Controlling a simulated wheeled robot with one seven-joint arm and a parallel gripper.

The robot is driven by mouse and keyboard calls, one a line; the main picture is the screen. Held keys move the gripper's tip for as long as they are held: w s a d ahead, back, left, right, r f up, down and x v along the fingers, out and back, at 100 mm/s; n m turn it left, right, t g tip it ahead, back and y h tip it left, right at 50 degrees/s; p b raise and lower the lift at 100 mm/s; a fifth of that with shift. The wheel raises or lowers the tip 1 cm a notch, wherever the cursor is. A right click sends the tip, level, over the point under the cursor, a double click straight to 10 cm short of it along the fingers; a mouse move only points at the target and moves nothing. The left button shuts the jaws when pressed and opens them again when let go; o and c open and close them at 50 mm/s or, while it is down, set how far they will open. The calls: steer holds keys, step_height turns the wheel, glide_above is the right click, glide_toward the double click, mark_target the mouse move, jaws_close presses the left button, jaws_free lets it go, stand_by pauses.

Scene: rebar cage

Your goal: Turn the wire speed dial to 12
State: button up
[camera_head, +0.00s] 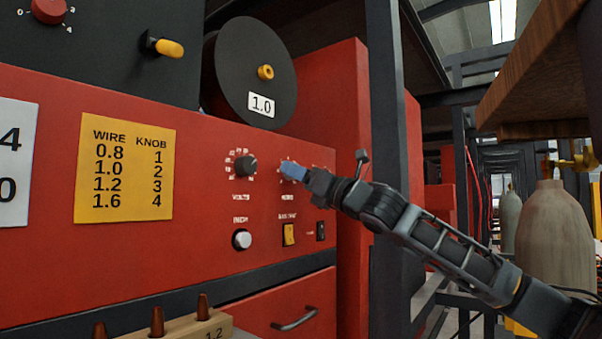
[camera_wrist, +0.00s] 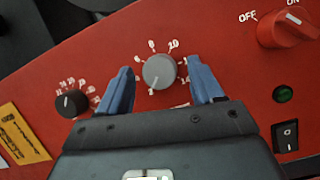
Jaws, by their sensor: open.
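The wire speed dial (camera_wrist: 159,72) is a grey round knob on the red panel, ringed by white numbers, in the wrist view. Its pointer setting is too small to tell. My gripper (camera_wrist: 159,67) is open, with one blue finger on the left of the knob and one on the right. Gaps show between the fingers and the knob, so it is not gripped. In the head view my gripper (camera_head: 293,170) is at the panel and covers the dial.
A black volts knob (camera_head: 245,166) is left of the dial. A red on/off switch (camera_wrist: 288,28), a green light (camera_wrist: 283,94) and a black rocker (camera_wrist: 286,136) are on the right. A yellow wire chart (camera_head: 125,168) and a spool (camera_head: 250,72) are nearby.

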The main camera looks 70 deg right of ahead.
steer(key=shift+c, duration=0.5)
steer(key=c, duration=1)
steer(key=shift+o, duration=0.2)
